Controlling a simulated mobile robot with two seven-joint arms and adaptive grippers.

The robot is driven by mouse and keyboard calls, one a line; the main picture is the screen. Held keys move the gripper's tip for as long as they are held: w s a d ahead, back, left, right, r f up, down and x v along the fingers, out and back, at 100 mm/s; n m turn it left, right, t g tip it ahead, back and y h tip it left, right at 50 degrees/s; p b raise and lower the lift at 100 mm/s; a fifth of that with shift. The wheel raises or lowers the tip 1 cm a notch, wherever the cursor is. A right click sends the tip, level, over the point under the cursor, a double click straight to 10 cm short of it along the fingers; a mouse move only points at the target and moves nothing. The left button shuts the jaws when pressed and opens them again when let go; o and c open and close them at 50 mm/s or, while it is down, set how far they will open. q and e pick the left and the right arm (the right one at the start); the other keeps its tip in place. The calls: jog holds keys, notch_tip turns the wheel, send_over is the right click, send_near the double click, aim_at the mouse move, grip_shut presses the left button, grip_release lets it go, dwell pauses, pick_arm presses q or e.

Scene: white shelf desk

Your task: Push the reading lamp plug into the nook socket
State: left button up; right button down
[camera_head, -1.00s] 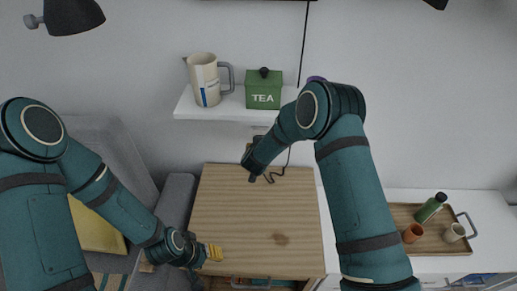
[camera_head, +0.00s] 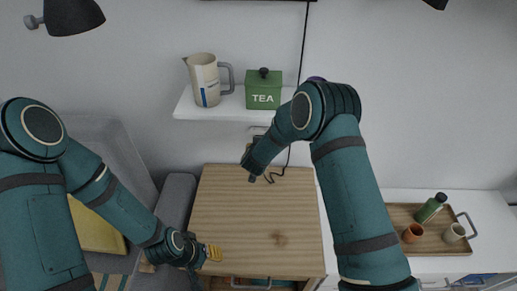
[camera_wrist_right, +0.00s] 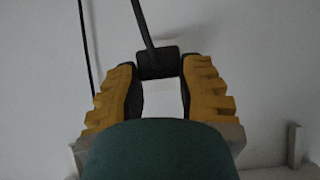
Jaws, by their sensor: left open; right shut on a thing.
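In the right wrist view, my right gripper (camera_wrist_right: 161,75) has its yellow fingers closed around a black plug (camera_wrist_right: 158,62), with a dark cord running up from it. A pale square shows between the fingers below the plug; I cannot tell if it belongs to the nook socket. A dark cord (camera_head: 277,177) curls beside the wrist. My left gripper (camera_head: 212,253) is open and empty over the desk's front left.
A wall shelf (camera_head: 230,114) with a jug (camera_head: 206,80) and a green tea tin (camera_head: 263,91) hangs above my right wrist. A tray (camera_head: 402,218) with a bottle and cups lies at the right. Most of the wooden desk top (camera_head: 250,215) is clear.

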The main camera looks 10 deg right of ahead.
jog(key=shift+w+d, duration=0.15)
jog(key=shift+w, duration=0.65)
jog(key=shift+w+d, duration=0.15)
jog(key=shift+w, duration=0.65)
jog(key=c, duration=0.7)
grip_release()
jog(key=shift+o, duration=0.2)
jog(key=shift+s, duration=0.1)
jog(key=v, duration=1.2)
jog(key=s+d+f+g+y, duration=0.2)
jog(key=s+f+g+y, duration=0.15)
jog(key=s+f, duration=0.65)
jog(key=s+f+g+y, duration=0.2)
jog(key=s+g, duration=0.3)
jog(key=s, duration=1.3)
jog(key=shift+s+a+f+n+g+y, duration=0.3)
jog(key=shift+a+f+n+g+y, duration=0.05)
jog(key=shift+a+n, duration=0.05)
